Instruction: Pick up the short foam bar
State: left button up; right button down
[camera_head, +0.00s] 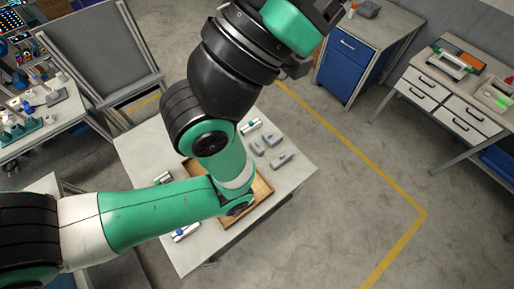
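On the white table (292,181) lie several small grey pieces, among them an elongated one (281,160) near the right side, and two shorter ones (257,148) and (273,140). I cannot tell whether any is the short foam bar. My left arm comes in from the left, crosses above the table and rises to the top of the view. Its dark end (326,14) is partly cut off by the top edge, and no fingertips show clearly. My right gripper is not in view.
A brown tray (262,188) on the table is mostly hidden under my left arm. Green-and-white items (250,127) and a blue-and-white item (185,232) lie around it. A blue cabinet (344,72) and a drawer bench (450,103) stand right, with open floor between.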

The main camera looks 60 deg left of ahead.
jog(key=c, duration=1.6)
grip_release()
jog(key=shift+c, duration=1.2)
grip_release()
